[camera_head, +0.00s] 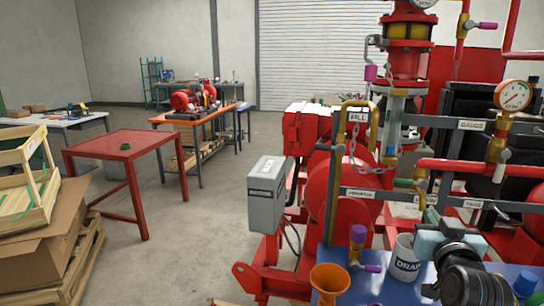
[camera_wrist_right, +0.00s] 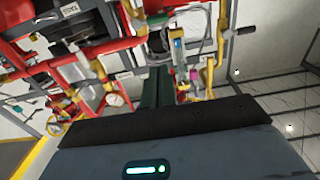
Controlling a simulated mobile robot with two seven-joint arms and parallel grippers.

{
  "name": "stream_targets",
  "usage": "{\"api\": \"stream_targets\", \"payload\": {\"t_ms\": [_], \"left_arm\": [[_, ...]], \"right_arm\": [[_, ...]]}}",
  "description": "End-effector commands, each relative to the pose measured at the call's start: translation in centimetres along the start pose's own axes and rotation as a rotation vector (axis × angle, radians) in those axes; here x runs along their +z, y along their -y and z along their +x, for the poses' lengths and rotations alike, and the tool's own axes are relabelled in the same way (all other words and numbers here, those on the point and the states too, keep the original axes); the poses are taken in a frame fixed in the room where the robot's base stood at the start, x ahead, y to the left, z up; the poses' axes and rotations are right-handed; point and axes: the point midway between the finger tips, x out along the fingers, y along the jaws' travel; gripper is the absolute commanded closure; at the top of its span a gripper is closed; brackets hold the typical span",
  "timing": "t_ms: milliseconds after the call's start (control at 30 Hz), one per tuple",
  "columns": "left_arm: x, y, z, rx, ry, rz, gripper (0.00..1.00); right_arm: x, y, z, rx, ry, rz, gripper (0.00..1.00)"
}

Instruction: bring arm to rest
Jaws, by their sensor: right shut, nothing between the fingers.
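My right arm (camera_head: 472,278) shows at the lower right of the head view, with dark links over a blue surface. My right gripper (camera_head: 432,236) is beside the white mug and in front of the red pump skid. In the right wrist view the gripper's dark green fingers (camera_wrist_right: 156,88) are together and hold nothing, above the blue-grey hand (camera_wrist_right: 170,150). Red and yellow pipework shows beyond them. My left arm and gripper are not in view.
The blue surface (camera_head: 350,288) carries an orange funnel (camera_head: 329,282), a white mug marked DRAIN (camera_head: 404,262) and a purple-capped item (camera_head: 357,243) close to the right arm. The red skid's pipes and gauge (camera_head: 513,95) stand behind. A red table (camera_head: 115,145) is left, with open floor between.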

Motion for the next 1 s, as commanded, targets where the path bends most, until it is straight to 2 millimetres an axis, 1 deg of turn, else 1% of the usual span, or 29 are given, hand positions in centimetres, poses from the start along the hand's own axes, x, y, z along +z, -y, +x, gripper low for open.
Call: {"api": "stream_targets", "payload": {"t_ms": [67, 100, 367, 467, 600, 700, 800, 1000], "left_arm": [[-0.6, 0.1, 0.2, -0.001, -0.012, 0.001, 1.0], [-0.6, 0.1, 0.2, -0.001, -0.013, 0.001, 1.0], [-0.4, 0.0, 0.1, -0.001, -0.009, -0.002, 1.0], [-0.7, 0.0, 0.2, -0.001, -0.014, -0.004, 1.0], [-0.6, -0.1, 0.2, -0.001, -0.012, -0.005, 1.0], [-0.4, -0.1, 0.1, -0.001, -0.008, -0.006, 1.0], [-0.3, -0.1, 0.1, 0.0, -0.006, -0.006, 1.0], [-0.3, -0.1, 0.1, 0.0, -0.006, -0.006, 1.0]], "right_arm": [[0.0, 0.0, 0.0, 0.0, -0.001, 0.0, 1.0], [-0.3, -0.9, 0.1, 0.013, -0.008, -0.031, 1.0], [-2.1, -5.3, 0.5, 0.077, -0.048, -0.199, 1.0], [-3.4, -7.4, 0.5, 0.109, -0.068, -0.283, 1.0], [-5.7, -10.6, 0.4, 0.161, -0.101, -0.421, 1.0], [-7.3, -12.4, 0.2, 0.193, -0.121, -0.504, 1.0], [-8.8, -13.7, -0.1, 0.22, -0.138, -0.574, 1.0], [-11.4, -15.8, -0.6, 0.265, -0.166, -0.692, 1.0]]}}
